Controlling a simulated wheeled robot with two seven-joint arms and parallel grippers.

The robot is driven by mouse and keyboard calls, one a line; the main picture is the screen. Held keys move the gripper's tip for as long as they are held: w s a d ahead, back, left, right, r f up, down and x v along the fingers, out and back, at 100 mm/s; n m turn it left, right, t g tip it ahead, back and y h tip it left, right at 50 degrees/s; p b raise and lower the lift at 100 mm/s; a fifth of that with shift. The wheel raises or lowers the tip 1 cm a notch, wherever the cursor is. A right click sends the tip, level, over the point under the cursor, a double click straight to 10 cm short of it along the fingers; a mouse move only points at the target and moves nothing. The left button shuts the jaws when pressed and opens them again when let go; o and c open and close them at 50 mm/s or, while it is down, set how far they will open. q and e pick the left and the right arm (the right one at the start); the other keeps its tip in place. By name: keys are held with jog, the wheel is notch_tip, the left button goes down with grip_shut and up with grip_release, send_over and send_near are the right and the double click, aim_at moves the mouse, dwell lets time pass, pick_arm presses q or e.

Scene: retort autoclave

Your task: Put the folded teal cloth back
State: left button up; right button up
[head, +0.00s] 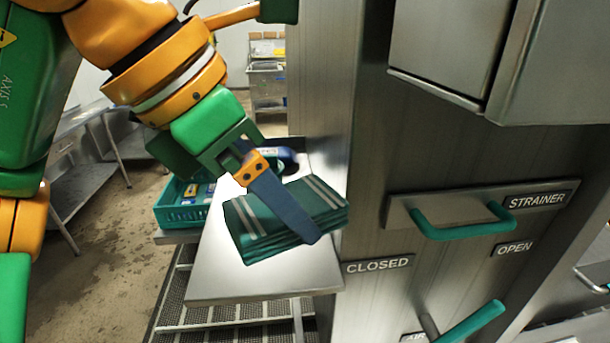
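The folded teal cloth (257,221) is a thick, layered stack with pale stripes near its ends. It is at the steel side shelf (222,275), tilted in the view; I cannot tell whether its underside touches the shelf. My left gripper (290,215) reaches in from the upper left. One blue finger lies across the cloth's upper face; the other finger is hidden behind or under the cloth. The gripper looks shut on the cloth. My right gripper is not in view.
A teal basket (180,214) with small packets stands left of the shelf. A dark blue object with a white label (287,158) is behind the cloth. The steel cabinet at right has a teal STRAINER handle (455,231) and a lower teal lever (470,325). The shelf's front is bare.

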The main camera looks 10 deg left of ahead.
pick_arm(q)
jog(key=shift+w+a+f+p, duration=0.2)
jog(key=shift+w+a+f, duration=0.05)
jog(key=shift+w+a, duration=0.25)
jog(key=shift+w+a+f+p, duration=0.2)
jog(key=shift+w+a, duration=0.2)
jog(key=shift+a, duration=0.2)
jog(key=w+a+f, duration=0.1)
jog(key=f, duration=0.1)
jog(key=w+a+f, duration=0.1)
jog(key=w+f, duration=0.1)
jog(key=w+a+f, duration=0.1)
jog(key=w+f, duration=0.1)
jog(key=shift+w+f+p, duration=0.1)
jog(key=shift+f+p, duration=0.25)
jog(key=f, duration=0.2)
jog(key=shift+s+d+f, duration=0.1)
jog(key=shift+s+f, duration=0.15)
jog(key=shift+f, duration=0.1)
jog(key=shift+s, duration=0.2)
jog(key=shift+w+f+b, duration=0.15)
jog(key=shift+f+b, duration=0.05)
jog(key=shift+b, duration=0.15)
jog(key=o, duration=1)
jog(key=shift+w, duration=0.1)
jog(key=shift+r, duration=0.25)
jog(key=v, duration=1.2)
